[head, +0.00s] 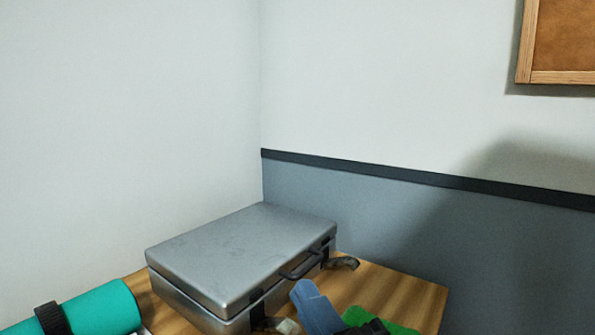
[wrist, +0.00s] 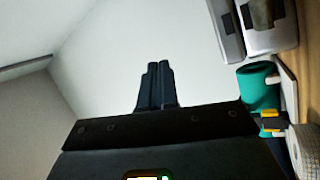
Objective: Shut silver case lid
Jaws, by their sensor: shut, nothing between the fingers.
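The silver case (head: 230,265) sits on the wooden table in the corner. Its lid (head: 245,250) lies down over the base, with a dark handle (head: 300,265) on the front side. I cannot tell whether the lid is fully flush along the seam. My gripper (head: 303,290) is shut and empty, just in front of the case near the handle; I cannot tell if it touches. In the wrist view my gripper (wrist: 158,68) points at bare wall, and the case (wrist: 265,38) shows at the upper right, partly cut off.
A teal roll (head: 100,308) with a black strap lies left of the case; it also shows in the wrist view (wrist: 258,88). A green item (head: 378,320) lies on the table (head: 400,290). Walls stand close behind.

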